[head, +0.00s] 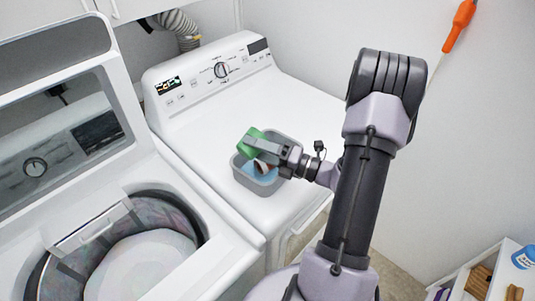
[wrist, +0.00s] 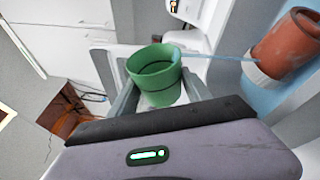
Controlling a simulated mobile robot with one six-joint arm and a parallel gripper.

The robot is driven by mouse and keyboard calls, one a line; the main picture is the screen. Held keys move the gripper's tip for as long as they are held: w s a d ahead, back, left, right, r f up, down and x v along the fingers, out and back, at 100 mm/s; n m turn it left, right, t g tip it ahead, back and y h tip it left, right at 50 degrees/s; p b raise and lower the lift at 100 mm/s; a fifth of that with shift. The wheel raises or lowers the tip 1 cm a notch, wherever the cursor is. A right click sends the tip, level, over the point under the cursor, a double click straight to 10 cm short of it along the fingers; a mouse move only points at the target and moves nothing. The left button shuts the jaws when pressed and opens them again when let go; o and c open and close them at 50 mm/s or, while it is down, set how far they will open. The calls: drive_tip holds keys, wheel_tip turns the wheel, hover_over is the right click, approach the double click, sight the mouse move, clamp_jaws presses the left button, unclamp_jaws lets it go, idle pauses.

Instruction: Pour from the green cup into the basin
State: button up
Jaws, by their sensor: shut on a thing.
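My gripper (head: 258,146) is shut on the green cup (head: 246,139), above the grey basin (head: 262,187). The cup looks tilted in the head view. In the wrist view the green cup (wrist: 155,82) sits between the two fingers (wrist: 160,92). A thin blue stream runs from its rim to the right, towards a blue surface. The basin stands on the white machine's top and holds blue liquid (head: 250,170). A red-brown cylinder (wrist: 288,45) with a pale end shows at the right of the wrist view, and partly in the basin (head: 262,168). How much the cup holds is unclear.
The white machine (head: 190,125) has a control panel (head: 215,72) at its back and free room around the basin. To its left stands an open top-loading washer (head: 130,245) with its lid up. A shelf (head: 490,270) with small items is at the lower right.

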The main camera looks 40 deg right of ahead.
drive_tip(key=shift+d+r+m, duration=0.3)
drive_tip(key=shift+d+m, duration=0.35)
drive_tip(key=shift+m, duration=0.15)
idle(0.4)
drive_tip(key=shift+d+f+m+t, duration=0.25)
drive_tip(key=shift+f+m+t, duration=0.25)
drive_tip(key=shift+m, duration=0.5)
idle(0.5)
